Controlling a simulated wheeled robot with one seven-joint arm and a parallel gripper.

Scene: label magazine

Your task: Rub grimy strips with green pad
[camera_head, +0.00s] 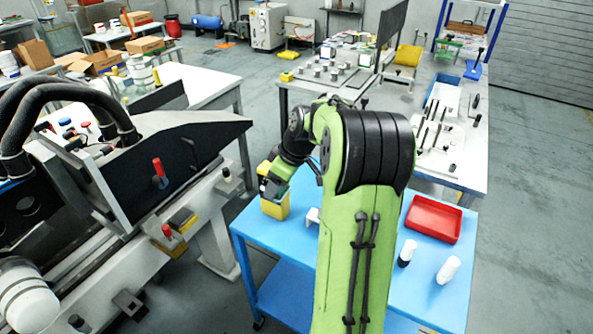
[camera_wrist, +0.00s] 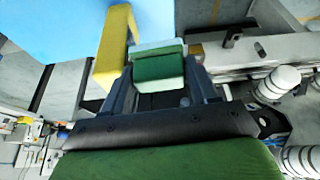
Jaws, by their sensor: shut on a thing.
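My gripper (camera_head: 270,188) is at the left edge of the blue cart, beside the yellow holder (camera_head: 276,208). In the wrist view my gripper (camera_wrist: 160,86) is shut on the green pad (camera_wrist: 159,67), which has a pale green face at its far side. The yellow holder (camera_wrist: 117,42) stands close to the pad's left there; I cannot tell whether they touch. The pad is hard to make out in the head view. I cannot make out any grimy strips in either view.
The blue cart top (camera_head: 262,232) also carries a red tray (camera_head: 433,218), a white bottle (camera_head: 448,270), a dark-based white bottle (camera_head: 407,252) and a small white piece (camera_head: 313,217). A large machine (camera_head: 160,160) with red-handled levers stands to the left, across a narrow gap.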

